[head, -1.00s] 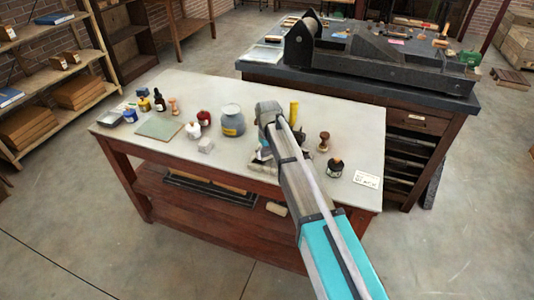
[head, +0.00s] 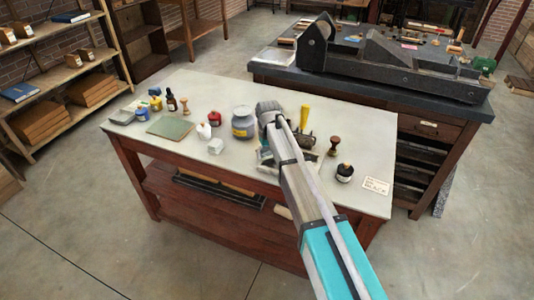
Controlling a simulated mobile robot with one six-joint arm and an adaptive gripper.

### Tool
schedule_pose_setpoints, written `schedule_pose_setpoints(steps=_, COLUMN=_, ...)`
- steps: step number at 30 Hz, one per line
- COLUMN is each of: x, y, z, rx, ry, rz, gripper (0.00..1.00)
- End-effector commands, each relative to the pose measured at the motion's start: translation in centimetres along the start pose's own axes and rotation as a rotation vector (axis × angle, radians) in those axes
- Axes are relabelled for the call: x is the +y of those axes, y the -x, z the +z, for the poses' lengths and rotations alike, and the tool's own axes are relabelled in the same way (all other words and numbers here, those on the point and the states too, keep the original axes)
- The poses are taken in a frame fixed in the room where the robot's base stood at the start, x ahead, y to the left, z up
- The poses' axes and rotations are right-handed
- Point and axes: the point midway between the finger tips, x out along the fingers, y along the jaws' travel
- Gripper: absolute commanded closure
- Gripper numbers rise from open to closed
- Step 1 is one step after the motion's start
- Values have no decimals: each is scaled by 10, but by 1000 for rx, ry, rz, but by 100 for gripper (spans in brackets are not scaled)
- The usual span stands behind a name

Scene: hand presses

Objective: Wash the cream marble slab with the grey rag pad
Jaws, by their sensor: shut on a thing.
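My arm reaches over the pale worktop (head: 210,88) from the lower right. My gripper (head: 268,156) points down behind my wrist and forearm, which hide most of it. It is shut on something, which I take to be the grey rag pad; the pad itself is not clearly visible. A pale edge, likely the cream marble slab (head: 262,168), shows beside my forearm at the gripper, mostly hidden. I cannot tell whether the pad touches it.
A grey-blue jar (head: 243,122) stands close left of my wrist. A yellow-handled tool (head: 304,116), a wooden stamp (head: 334,145) and a dark bottle (head: 345,172) stand to the right.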

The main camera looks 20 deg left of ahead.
Motion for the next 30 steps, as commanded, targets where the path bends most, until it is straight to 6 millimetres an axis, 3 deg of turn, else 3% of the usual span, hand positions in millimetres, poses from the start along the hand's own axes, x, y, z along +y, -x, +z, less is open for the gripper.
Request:
schedule_pose_setpoints(steps=16, x=16, y=-3, z=-15, rx=0, ry=-1, rz=1, gripper=51)
schedule_pose_setpoints(steps=30, x=19, y=-3, z=-14, rx=2, ry=-2, rz=4, gripper=50)
